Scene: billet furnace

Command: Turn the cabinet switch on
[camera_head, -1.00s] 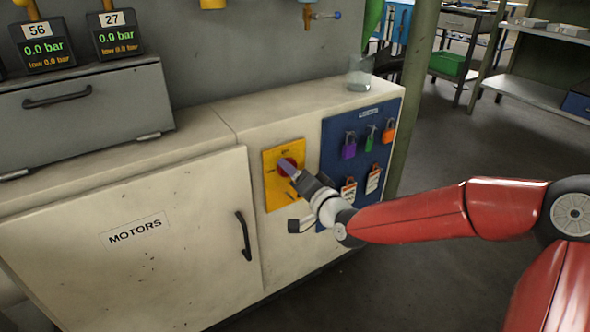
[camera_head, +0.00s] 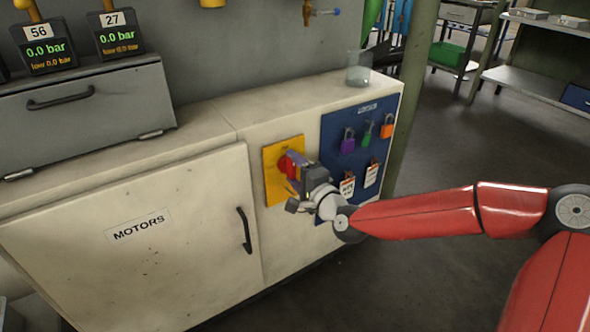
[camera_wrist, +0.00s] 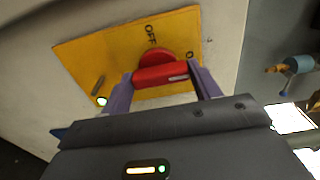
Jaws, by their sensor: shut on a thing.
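The cabinet switch is a red rotary knob (camera_head: 287,164) on a yellow plate (camera_head: 271,184) on the cabinet's front. In the wrist view, the red knob (camera_wrist: 160,72) shows its bar-shaped handle with a white mark near its right end. "OFF" is printed above it on the yellow plate (camera_wrist: 85,50), and a partly hidden label starting with "O" is to its right. My gripper (camera_wrist: 163,85) has its purple fingers on both ends of the red handle, shut on it. In the head view my gripper (camera_head: 295,168) partly hides the knob.
A blue lockout board (camera_head: 335,135) with padlocks and tags is just right of the switch. A black door handle (camera_head: 245,230) is to its left, on the "MOTORS" door (camera_head: 140,255). A glass beaker (camera_head: 358,76) stands on the cabinet top. Floor at right is clear.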

